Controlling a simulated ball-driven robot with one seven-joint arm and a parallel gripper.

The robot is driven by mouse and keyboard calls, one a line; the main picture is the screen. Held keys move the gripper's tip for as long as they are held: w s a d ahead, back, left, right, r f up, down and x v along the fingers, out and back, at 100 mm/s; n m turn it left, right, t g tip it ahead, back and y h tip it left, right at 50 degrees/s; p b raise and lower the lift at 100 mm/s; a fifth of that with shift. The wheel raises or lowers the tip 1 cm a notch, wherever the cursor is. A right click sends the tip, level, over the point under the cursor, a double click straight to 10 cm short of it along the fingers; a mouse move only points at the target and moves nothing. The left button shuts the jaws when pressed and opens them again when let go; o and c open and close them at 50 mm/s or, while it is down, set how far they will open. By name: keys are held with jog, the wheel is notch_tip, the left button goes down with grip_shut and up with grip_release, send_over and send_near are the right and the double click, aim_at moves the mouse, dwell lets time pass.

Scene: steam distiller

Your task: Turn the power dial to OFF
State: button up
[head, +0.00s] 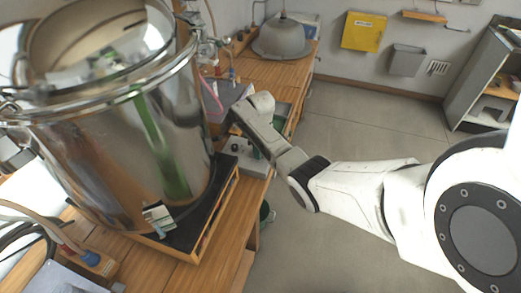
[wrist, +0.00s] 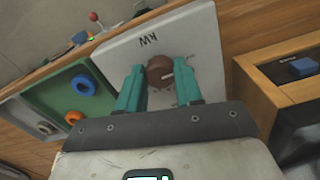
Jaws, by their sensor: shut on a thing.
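The power dial (wrist: 160,70) is a round brown knob with a pale pointer mark, on a white control box (wrist: 112,55) marked "kW". My gripper (wrist: 159,80) has its two teal fingers on either side of the dial and is shut on it. The pointer mark lies toward the right in the wrist view; no OFF marking can be read. In the head view the control box (head: 240,160) sits on the wooden bench beside the steel vessel, and my gripper hides the dial.
A large steel vessel (head: 120,165) stands at left on a dark-topped wooden base (head: 205,225). A grey dome (head: 283,38) sits farther along the bench. The floor at right is clear.

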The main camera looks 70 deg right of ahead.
jog(key=o, duration=1)
jog(key=shift+o, duration=0.2)
jog(key=shift+r, duration=0.1)
notch_tip(320, 180, up, 11)
jog(key=shift+f, duration=0.2)
